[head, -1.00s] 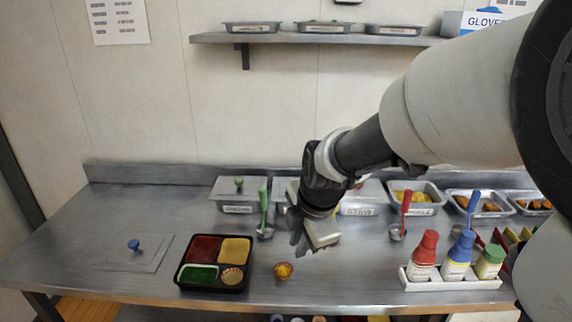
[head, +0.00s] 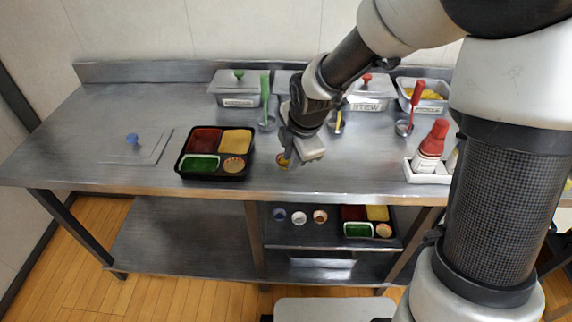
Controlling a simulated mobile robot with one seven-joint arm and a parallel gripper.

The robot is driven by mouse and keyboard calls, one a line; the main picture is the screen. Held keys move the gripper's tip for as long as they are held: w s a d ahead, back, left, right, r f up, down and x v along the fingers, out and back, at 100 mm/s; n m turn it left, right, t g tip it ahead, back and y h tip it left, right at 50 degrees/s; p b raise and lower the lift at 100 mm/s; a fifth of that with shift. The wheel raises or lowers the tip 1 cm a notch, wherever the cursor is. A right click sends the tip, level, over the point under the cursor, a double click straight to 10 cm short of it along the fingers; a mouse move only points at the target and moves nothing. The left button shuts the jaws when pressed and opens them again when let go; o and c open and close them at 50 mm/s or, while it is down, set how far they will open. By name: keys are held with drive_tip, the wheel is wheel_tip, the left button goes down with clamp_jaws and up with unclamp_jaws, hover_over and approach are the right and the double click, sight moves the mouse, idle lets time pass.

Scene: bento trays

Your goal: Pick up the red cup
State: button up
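A small red cup (head: 281,160) with yellow in it stands on the steel table (head: 120,100), right of the black bento tray. It is mostly hidden behind my gripper (head: 289,163). My gripper points down at the cup, just above or beside it; I cannot tell whether it touches. The fingers are too small and overlapped to show whether they are open or shut.
The bento tray (head: 214,178) has red, yellow and green compartments and a round cup. A lidded pan (head: 238,100), a green-handled ladle (head: 265,100) and a red-handled ladle (head: 414,100) stand behind. A bottle rack (head: 425,174) is at right. Cups and another tray sit on the lower shelf.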

sight(286, 162)
drive_tip(key=x, duration=0.2)
drive_tip(key=shift+w+f, duration=0.1)
drive_tip(key=shift+f, duration=0.2)
clamp_jaws()
drive_tip(key=shift+r, duration=0.2)
